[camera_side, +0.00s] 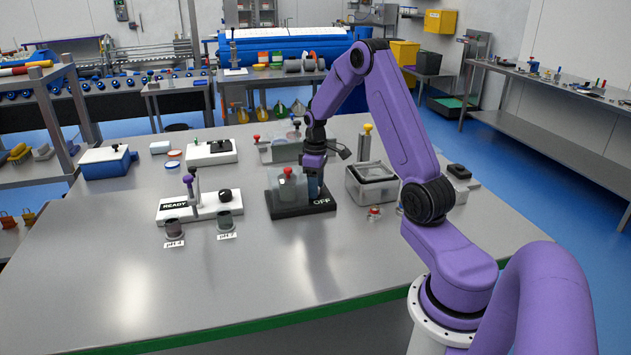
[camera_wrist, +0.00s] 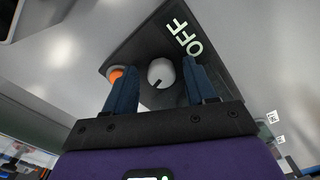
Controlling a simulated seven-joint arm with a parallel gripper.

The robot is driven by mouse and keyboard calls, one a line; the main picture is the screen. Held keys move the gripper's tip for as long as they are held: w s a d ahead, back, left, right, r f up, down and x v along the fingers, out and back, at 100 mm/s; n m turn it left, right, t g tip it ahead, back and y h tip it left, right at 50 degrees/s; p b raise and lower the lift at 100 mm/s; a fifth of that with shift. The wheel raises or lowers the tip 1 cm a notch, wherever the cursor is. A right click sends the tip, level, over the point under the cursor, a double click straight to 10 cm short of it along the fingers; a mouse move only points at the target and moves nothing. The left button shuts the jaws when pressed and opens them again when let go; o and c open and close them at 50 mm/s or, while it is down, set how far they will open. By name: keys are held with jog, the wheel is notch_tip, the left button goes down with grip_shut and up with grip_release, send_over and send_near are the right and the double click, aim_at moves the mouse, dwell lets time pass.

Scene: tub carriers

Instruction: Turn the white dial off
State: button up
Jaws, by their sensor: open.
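The white dial (camera_wrist: 161,71) shows in the wrist view as a round knob with a short dark mark at its lower left edge, on the side away from the OFF lettering (camera_wrist: 184,37). It sits on a black base plate (camera_wrist: 146,45), which also shows in the side view (camera_side: 303,208). My gripper (camera_wrist: 155,68) is open, with one blue finger on each side of the dial. I cannot tell whether the fingers touch it. In the side view my gripper (camera_side: 313,187) points down over the plate and the dial is hidden.
An orange round part (camera_wrist: 115,74) sits close by my left finger in the wrist view. A white READY unit (camera_side: 200,207) stands left of the plate, with two grey cups before it. A clear-lidded box (camera_side: 371,184) stands right. The front of the table is clear.

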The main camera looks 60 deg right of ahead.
jog(key=shift+a, duration=0.1)
jog(key=n, duration=0.3)
notch_tip(320, 180, up, 18)
jog(key=shift+w+f, duration=0.2)
jog(key=shift+w, duration=0.05)
dwell(0.3)
